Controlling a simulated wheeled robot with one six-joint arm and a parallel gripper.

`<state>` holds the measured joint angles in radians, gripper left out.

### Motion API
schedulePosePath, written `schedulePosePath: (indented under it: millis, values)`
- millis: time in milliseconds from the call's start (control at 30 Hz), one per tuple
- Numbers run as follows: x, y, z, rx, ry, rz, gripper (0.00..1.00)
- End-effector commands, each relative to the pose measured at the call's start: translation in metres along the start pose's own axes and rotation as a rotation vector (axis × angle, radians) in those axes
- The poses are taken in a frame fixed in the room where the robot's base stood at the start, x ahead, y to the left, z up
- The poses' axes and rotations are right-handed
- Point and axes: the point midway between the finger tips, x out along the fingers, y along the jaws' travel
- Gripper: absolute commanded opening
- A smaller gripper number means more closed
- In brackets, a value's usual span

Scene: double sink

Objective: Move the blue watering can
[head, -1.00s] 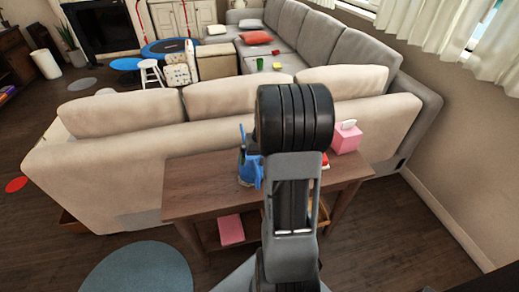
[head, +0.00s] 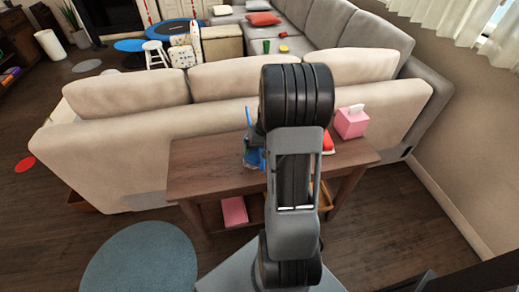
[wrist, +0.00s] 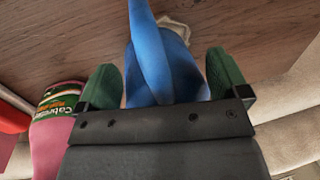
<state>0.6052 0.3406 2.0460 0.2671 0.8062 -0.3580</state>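The blue watering can (head: 253,152) stands on the wooden table behind the sofa in the head view, partly hidden by my arm. In the wrist view its blue body and handle (wrist: 165,62) fill the space between the two green fingers of my gripper (wrist: 164,82). The fingers are spread wide, one on each side of the blue part. I see no clear grip; whether either finger touches the can is hard to tell. In the head view my gripper is hidden behind my own arm.
The wooden table (head: 195,175) also bears a pink tissue box (head: 351,123) at the right. A pink labelled item (wrist: 55,130) lies left of my gripper in the wrist view. The beige sofa (head: 120,150) stands directly behind the table. Floor at the left has a round blue rug (head: 140,262).

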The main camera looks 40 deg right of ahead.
Motion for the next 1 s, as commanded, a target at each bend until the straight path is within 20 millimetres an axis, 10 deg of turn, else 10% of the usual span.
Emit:
schedulePosePath:
  millis: [1000]
  values:
    - [-0.0001,0.0002,-0.0001,0.001,0.001,0.000,0.00]
